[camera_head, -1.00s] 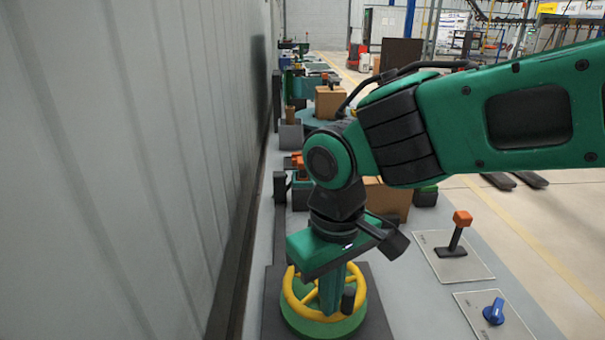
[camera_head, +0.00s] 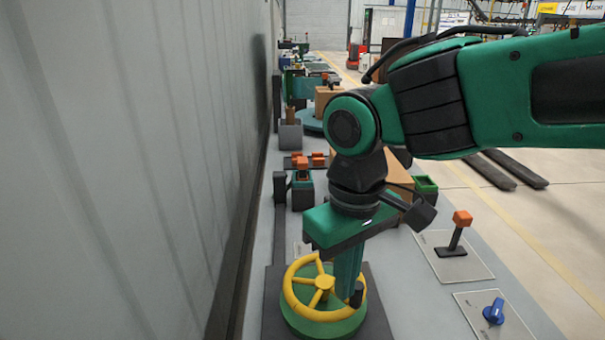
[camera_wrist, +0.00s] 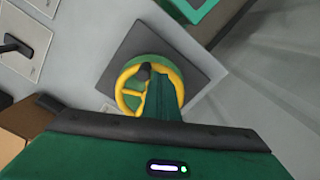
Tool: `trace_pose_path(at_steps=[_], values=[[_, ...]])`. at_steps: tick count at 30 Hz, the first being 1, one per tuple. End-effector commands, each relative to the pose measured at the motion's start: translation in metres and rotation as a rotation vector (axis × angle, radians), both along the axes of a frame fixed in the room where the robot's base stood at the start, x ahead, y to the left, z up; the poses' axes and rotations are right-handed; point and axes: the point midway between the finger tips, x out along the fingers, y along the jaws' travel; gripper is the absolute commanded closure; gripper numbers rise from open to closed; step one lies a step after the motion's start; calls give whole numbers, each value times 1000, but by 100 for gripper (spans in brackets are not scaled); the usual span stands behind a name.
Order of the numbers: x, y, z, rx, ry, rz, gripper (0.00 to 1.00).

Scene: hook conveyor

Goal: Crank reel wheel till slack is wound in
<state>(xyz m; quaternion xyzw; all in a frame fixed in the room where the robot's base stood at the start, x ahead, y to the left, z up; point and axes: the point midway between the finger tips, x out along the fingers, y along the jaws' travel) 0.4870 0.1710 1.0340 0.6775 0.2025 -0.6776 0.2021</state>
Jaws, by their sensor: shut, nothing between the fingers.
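The reel wheel (camera_head: 322,290) is a yellow spoked ring on a round green base, set on a dark square plate. It also shows in the wrist view (camera_wrist: 124,101). A dark crank knob (camera_head: 356,294) stands at the wheel's right rim. My gripper (camera_head: 348,294) points down over the right part of the wheel, its fingers shut with nothing between them. The fingers are right beside the knob. I cannot tell whether they touch it. In the wrist view the knob (camera_wrist: 145,71) shows just beyond the fingertips.
An orange-topped lever (camera_head: 456,236) and a blue knob (camera_head: 493,312) stand on plates to the right. Cardboard boxes (camera_head: 386,190) and a small green bin (camera_head: 425,187) are behind my arm. A grey wall (camera_head: 130,170) runs close along the left.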

Motion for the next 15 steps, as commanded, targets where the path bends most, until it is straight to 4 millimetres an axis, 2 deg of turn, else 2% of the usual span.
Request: trace_pose_path(at_steps=[15], values=[[0,0,44,1,-1,0,100]])
